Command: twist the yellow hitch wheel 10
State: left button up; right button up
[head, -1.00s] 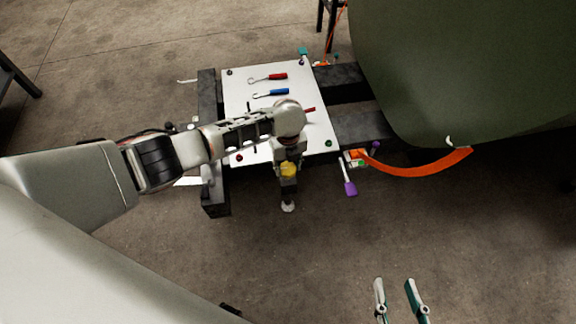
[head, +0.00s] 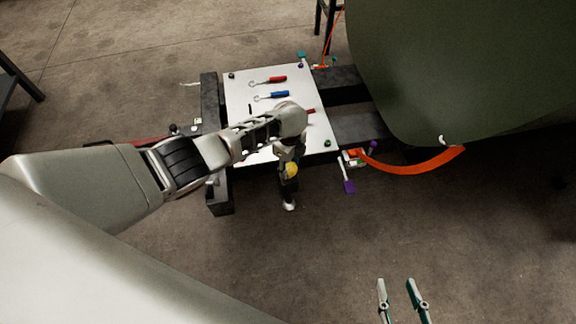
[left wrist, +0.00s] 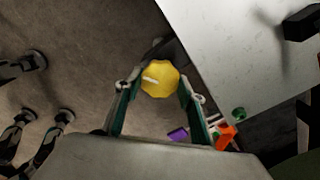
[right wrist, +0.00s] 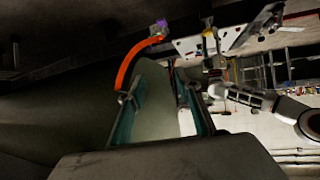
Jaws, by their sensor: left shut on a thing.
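The yellow hitch wheel (head: 291,170) is at the front edge of the white-topped cart, partly covered by my left gripper (head: 290,168). In the left wrist view the wheel (left wrist: 160,79) is a yellow faceted knob with a pale mark on its face. It sits between the two fingers of my left gripper (left wrist: 157,90), which is shut on it. My right gripper (head: 402,288) is at the bottom of the head view, away from the cart. Its two fingers are apart with nothing between them, and it also shows in the right wrist view (right wrist: 164,95).
The white cart top (head: 240,95) carries a red-handled tool (head: 277,79) and a blue-handled tool (head: 280,94). A purple-ended lever (head: 348,186) and an orange curved strip (head: 415,170) are right of the wheel. The green fuselage panel (head: 460,70) fills the upper right. The floor in front is clear.

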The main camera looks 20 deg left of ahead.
pick_arm(q)
jog(key=n, duration=0.3)
jog(key=shift+d, duration=0.15)
jog(key=n+p, duration=0.1)
jog(key=n, duration=0.1)
jog(key=shift+n, duration=0.3)
jog(key=shift+f+n, duration=0.1)
jog(key=shift+n, duration=1.9)
pick_arm(e)
jog(key=shift+s+d+f+h, duration=0.2)
jog(key=shift+d+f+h, duration=0.1)
jog(key=shift+d, duration=0.3)
pick_arm(q)
jog(key=o, duration=1.1)
pick_arm(e)
jog(key=shift+w, duration=0.1)
